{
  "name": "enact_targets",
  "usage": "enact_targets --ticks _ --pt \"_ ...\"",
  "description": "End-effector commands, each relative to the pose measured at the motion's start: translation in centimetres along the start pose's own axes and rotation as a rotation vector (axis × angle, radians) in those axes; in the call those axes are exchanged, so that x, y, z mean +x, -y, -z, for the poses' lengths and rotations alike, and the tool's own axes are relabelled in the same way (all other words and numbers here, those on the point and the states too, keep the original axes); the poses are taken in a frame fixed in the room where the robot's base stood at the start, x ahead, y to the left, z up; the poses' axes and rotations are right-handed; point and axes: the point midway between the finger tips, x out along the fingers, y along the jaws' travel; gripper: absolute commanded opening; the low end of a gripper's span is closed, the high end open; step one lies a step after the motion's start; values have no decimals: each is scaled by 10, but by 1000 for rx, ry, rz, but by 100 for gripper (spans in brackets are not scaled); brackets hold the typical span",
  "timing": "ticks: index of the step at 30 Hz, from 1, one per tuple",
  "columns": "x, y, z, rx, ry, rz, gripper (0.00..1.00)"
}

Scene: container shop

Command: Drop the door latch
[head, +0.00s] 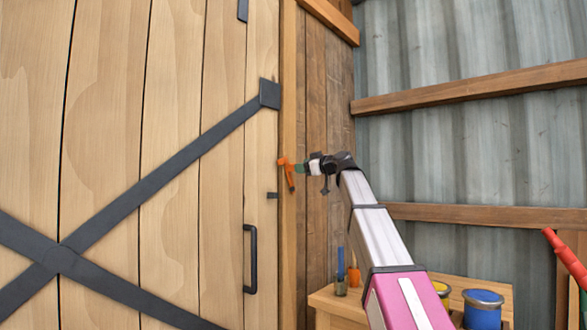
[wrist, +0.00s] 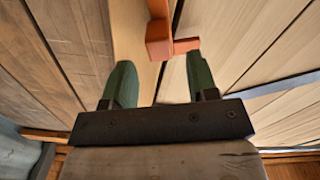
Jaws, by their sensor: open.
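The orange door latch (head: 289,172) is on the wooden post at the right edge of the plank door (head: 175,130). A small dark bracket (head: 272,195) sits on the door edge just below and left of it. My gripper (head: 300,168) is at the latch, coming from the right. In the wrist view my gripper (wrist: 161,62) is open, with its green fingers apart and nothing between them. The orange latch (wrist: 159,44) lies just beyond the fingertips, its short arm near the right fingertip. I cannot tell whether they touch.
A black door handle (head: 251,259) is below the latch. A wooden bench (head: 335,301) at lower right holds a blue paint can (head: 483,310), a yellow-topped can (head: 441,289) and small tools. A red bar (head: 566,257) is at far right. Corrugated wall stands behind.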

Motion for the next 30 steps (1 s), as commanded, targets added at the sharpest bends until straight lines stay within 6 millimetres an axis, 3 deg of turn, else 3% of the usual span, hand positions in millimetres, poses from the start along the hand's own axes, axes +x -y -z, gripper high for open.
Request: enact_targets --ticks 3,9,22,23,27,30 --pt "23 -2 0 1 1 2 53" --pt "46 -1 -1 1 2 0 53" --pt "54 0 -1 1 1 0 53" --pt "54 0 -1 1 1 0 47" --pt "54 0 -1 1 2 0 1" --pt "54 0 -1 1 2 0 0"
